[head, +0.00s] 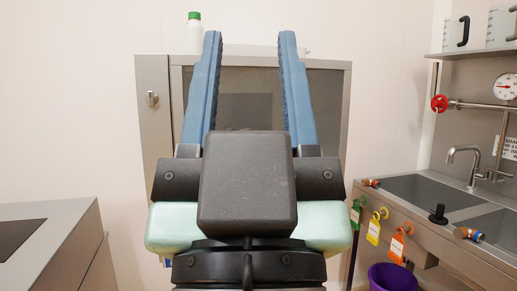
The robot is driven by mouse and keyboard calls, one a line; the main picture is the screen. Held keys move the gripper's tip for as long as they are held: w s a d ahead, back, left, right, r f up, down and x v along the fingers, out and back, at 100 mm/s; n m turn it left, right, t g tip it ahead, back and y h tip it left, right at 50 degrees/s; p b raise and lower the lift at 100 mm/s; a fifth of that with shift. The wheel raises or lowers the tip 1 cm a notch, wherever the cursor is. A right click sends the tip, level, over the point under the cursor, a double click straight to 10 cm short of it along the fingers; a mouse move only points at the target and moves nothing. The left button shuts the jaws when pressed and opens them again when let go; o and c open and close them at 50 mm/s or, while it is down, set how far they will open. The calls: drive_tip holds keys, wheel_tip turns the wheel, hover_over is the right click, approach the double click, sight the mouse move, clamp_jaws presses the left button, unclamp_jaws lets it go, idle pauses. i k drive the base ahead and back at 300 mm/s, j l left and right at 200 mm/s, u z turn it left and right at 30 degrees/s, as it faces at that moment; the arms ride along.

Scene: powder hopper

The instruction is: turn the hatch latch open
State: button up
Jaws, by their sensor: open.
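A steel cabinet (163,75) stands against the back wall, with a dark framed panel, likely the hatch, on its front. A small metal fitting (153,98) sits on the left part of the cabinet front; it may be the latch, but it is too small to tell its position. My gripper (250,42) is in the middle of the view, in front of the cabinet. Its two blue fingers are wide apart with nothing between them. The fitting is left of the fingers and apart from them. My gripper and wrist hide the cabinet's lower middle.
A green-capped white bottle (194,36) stands on top of the cabinet. A steel counter (62,215) is at left. At right are a sink (420,190) with a faucet (465,155), a red valve (439,103), hanging coloured tags (374,228) and a purple bucket (392,278).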

sight(152, 98)
drive_tip(key=i+j, duration=0.2)
drive_tip(key=i, duration=0.2)
drive_tip(key=i+j, duration=0.25)
drive_tip(key=i, duration=0.2)
